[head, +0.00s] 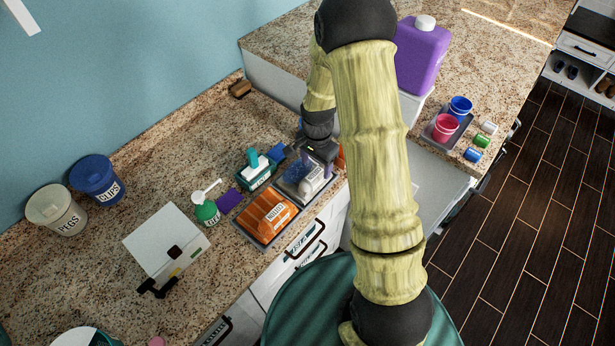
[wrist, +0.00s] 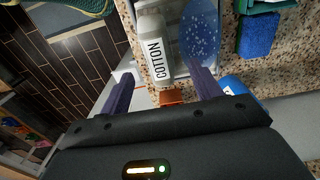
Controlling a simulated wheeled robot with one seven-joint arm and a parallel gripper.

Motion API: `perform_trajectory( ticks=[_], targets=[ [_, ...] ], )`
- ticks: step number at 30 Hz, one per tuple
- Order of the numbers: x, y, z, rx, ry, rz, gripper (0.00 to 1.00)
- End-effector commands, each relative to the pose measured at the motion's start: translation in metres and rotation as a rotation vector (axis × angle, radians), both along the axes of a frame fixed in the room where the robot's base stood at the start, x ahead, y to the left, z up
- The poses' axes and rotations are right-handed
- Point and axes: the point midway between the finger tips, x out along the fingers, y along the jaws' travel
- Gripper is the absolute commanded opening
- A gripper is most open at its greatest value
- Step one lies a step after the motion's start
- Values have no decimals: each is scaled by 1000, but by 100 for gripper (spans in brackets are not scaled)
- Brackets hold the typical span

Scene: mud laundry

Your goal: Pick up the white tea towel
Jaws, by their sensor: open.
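A white item labelled COTTON (wrist: 154,48), which looks like the white tea towel, lies just beyond my fingertips in the wrist view. In the head view the white item (head: 312,181) is on a grey tray (head: 296,211) at the counter's front edge, partly covered by my gripper. My gripper (wrist: 161,88) is open, with one dark finger on each side of the white item's near end. No contact shows. In the head view my gripper (head: 320,152) is over the tray's back right part, and my arm hides part of the area.
A blue speckled piece (wrist: 202,35) lies right beside the white item. An orange labelled bundle (head: 270,214) is on the tray's front part. A teal container (head: 258,168), a green bottle (head: 207,211) and a white box (head: 165,243) stand to the left. A purple jug (head: 420,55) stands behind.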

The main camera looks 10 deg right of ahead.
Motion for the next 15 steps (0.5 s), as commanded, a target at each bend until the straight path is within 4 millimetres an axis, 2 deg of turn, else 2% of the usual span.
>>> perform_trajectory(
  ticks=[9, 15],
  targets=[
    [-1, 0, -2, 0, 1, 0, 64],
    [-4, 3, -17, 0, 5, 0, 64]
  ],
)
